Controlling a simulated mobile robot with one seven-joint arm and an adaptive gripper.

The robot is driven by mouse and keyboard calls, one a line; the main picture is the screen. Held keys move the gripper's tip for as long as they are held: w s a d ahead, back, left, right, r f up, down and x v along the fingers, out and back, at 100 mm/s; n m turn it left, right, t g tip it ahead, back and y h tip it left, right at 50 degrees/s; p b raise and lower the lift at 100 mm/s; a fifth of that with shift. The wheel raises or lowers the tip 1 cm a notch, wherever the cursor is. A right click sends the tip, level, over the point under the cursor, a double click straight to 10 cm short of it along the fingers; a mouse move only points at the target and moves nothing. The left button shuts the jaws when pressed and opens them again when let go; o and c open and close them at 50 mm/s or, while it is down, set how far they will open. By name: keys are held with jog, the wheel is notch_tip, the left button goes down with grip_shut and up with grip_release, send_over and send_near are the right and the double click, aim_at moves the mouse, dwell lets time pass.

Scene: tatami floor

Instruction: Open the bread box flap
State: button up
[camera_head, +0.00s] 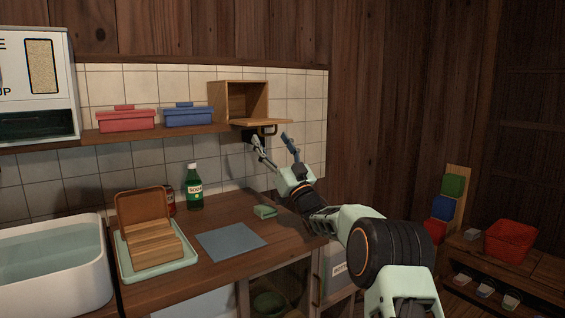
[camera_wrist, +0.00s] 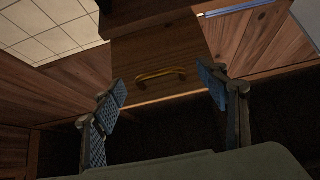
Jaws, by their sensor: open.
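The wooden bread box (camera_head: 218,98) sits at the right end of the wall shelf, its inside showing. Its flap (camera_head: 262,122) is lowered and sticks out about level at the front. The flap's handle (camera_head: 266,130) hangs from its underside. My gripper (camera_head: 271,139) is open and empty, just below the flap. In the wrist view, the brass-coloured handle (camera_wrist: 160,74) shows on the wooden flap (camera_wrist: 160,55), between and beyond the open fingers of my gripper (camera_wrist: 161,85). I see no contact with it.
A red box (camera_head: 126,121) and a blue box (camera_head: 188,116) stand left on the shelf (camera_head: 160,133). Below, the counter (camera_head: 215,214) holds a green bottle (camera_head: 194,190), a tray with bread (camera_head: 122,264), a blue-grey mat (camera_head: 230,242) and a green cloth (camera_head: 265,211).

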jog(key=v, duration=0.9)
jog(key=shift+a, duration=0.1)
